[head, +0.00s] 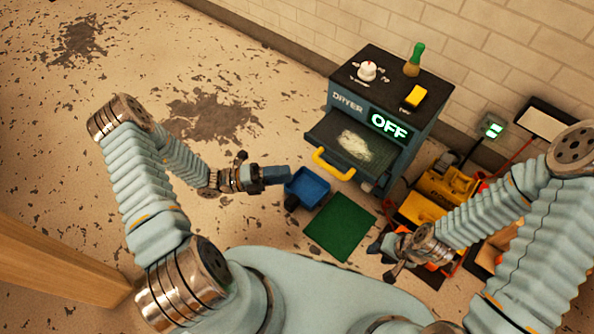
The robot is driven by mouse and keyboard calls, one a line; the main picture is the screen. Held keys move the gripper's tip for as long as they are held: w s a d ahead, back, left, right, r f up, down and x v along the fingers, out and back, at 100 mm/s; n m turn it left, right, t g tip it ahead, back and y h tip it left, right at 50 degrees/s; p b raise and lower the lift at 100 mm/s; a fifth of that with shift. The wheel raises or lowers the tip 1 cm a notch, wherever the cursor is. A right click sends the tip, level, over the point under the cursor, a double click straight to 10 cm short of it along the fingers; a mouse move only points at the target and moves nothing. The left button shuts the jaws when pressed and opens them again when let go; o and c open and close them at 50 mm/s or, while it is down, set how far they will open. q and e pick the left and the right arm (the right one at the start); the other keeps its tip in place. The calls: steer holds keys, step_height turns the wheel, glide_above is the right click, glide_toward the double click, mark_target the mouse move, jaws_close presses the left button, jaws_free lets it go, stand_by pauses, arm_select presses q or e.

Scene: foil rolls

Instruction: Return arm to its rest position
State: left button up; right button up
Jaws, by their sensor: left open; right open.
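My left gripper (277,176) is at the centre of the head view, its dark fingers beside the upper left rim of a blue bin (318,187). It looks empty. My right gripper (384,245) is at the lower right of a green mat (341,232), close to its edge. It looks empty too, though its fingers are small and dark here. Both arms are bent at the elbow and reach forward from my body.
A dark dryer (412,90) reading OFF stands beyond the mat. Its drawer (323,133), with a yellow handle (331,165), is pulled out and holds a pale crumpled thing (355,145). Yellow and orange equipment (447,187) crowds the right.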

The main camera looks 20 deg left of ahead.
arm_select(q)
steer(key=shift+s+a, duration=0.1)
steer(key=shift+a, duration=0.1)
stand_by(0.4)
steer(key=s+d+f+m+g+y+p, duration=0.25)
steer(key=s+m+g+y, duration=0.35)
steer(key=m, duration=0.9)
steer(key=s+d+f+m+g+y+p, duration=0.1)
steer(key=s+d+m+g+y+p, duration=0.5)
steer(key=m, duration=0.9)
steer(key=m+t, duration=0.2)
steer(key=w+r+m+t+y, duration=0.1)
steer(key=m, duration=0.1)
steer(key=r+m+t+b, duration=0.1)
steer(key=m+t, duration=0.1)
steer(key=m, duration=0.1)
steer(key=shift+w+a+t+y, duration=0.2)
steer(key=shift+t+y, duration=0.1)
steer(key=shift+y, duration=0.1)
